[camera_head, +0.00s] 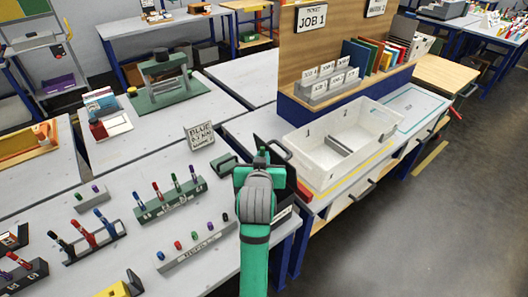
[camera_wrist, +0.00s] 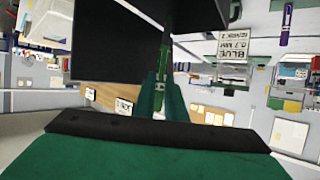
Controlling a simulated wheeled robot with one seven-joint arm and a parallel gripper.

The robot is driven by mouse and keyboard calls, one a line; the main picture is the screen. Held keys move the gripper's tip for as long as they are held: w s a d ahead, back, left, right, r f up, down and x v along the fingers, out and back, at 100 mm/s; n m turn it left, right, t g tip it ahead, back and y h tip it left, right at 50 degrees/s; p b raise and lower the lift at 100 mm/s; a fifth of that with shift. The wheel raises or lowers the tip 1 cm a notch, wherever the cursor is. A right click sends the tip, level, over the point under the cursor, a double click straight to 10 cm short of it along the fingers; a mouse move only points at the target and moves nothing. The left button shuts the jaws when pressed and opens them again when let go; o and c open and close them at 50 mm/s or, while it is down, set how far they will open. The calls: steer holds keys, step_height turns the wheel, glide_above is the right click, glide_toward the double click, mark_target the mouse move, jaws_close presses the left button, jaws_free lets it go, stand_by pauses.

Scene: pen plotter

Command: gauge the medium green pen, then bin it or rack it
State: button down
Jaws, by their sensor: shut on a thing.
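My gripper (camera_wrist: 163,95) is shut on a green pen (camera_wrist: 165,62), which stands out from between the green fingers in the wrist view. The pen's far end reaches the dark panels (camera_wrist: 115,45) close in front; I cannot tell whether it touches them or is inside. In the head view my gripper (camera_head: 258,168) is over the table's right edge, beside a dark box-like thing (camera_head: 272,148), and hides the pen. A green rack (camera_head: 158,211) with several upright pens stands left of it. A sign reading "BLUE" (camera_head: 200,136) stands behind the rack.
A dark rack (camera_head: 100,240) with pens and a pale strip holder (camera_head: 178,261) stand at the front left. A white open tray (camera_head: 310,148) with a divider is to the right. A small dark green block (camera_head: 226,168) is just left of my gripper.

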step_height(320, 180, down, 11)
stand_by(0.8)
steer(key=shift+a, duration=0.15)
steer(key=c, duration=1.7)
jaws_free()
steer(key=shift+w, duration=0.1)
steer(key=v, duration=1)
steer(key=shift+s+r, duration=0.15)
steer(key=shift+s, duration=0.15)
steer(key=shift+s, duration=0.1)
